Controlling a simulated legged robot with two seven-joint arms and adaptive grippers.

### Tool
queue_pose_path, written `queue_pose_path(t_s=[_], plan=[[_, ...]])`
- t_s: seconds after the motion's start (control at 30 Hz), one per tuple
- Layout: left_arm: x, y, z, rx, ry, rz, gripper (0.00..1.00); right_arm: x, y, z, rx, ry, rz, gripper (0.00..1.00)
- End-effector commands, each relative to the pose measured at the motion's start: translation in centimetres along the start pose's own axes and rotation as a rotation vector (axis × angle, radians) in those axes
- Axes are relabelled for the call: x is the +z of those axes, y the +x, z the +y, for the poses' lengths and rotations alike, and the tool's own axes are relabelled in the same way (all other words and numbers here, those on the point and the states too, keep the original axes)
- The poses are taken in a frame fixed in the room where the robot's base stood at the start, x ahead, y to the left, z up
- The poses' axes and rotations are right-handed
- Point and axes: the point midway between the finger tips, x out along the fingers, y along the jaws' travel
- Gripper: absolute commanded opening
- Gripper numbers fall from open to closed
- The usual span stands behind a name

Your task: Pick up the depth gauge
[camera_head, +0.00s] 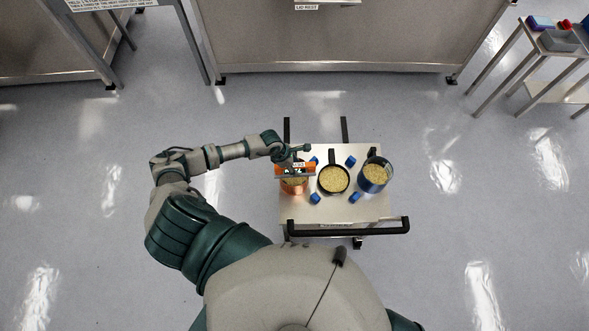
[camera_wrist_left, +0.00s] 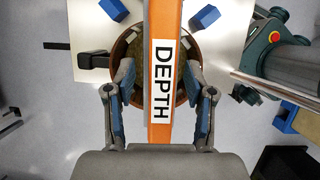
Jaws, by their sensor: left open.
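The depth gauge (camera_wrist_left: 163,85) is an orange bar with a white "DEPTH" label in the left wrist view. It runs over a copper-rimmed round pot (camera_wrist_left: 181,98). In the head view the orange gauge (camera_head: 283,168) shows at the cart's left side, above the copper pot (camera_head: 294,189), partly hidden by my gripper. My left gripper (camera_wrist_left: 160,88) is open, with one finger on each side of the bar and visible gaps between. I cannot tell how deep the fingers reach. In the head view my left gripper (camera_head: 296,173) is over the pot. My right gripper is not in view.
The cart top (camera_head: 345,211) also holds a black pan (camera_head: 334,180) of grain, a blue pot (camera_head: 374,177) of grain and several small blue blocks. A black handle (camera_head: 350,231) runs along the near edge. A side table (camera_head: 550,42) stands far right.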

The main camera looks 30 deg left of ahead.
Motion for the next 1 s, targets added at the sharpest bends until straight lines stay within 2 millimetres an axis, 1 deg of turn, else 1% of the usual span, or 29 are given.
queue_pose_path(t_s=[0.23,0.27,0.3,0.37,0.4,0.47,0.5,0.83,0.97,1.0], plan=[[-0.1,0.0,0.0,-0.001,-0.001,-0.001,0.54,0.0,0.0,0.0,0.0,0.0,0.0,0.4],[-0.1,0.0,0.1,-0.001,-0.001,-0.001,0.52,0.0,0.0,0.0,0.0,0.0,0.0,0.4],[-0.1,0.0,0.1,-0.001,-0.001,-0.002,0.42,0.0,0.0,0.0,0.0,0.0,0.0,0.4],[-0.1,0.0,0.1,-0.001,-0.001,-0.002,0.27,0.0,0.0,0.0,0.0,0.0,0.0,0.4],[-0.1,0.0,0.1,-0.001,-0.001,-0.002,0.17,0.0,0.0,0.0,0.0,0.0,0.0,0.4],[-0.1,0.0,0.1,-0.001,-0.001,-0.002,0.02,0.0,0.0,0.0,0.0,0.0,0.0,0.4],[-0.1,0.0,0.1,-0.001,-0.001,-0.001,0.0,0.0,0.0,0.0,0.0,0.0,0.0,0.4],[-0.1,-0.1,0.1,-0.001,-0.001,-0.001,0.0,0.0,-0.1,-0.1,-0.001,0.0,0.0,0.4],[0.2,-0.7,0.1,-0.001,-0.001,-0.001,0.0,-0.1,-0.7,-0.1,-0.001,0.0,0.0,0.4],[0.3,-1.0,0.1,0.001,0.001,-0.002,0.0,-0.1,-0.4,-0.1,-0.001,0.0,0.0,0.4]])
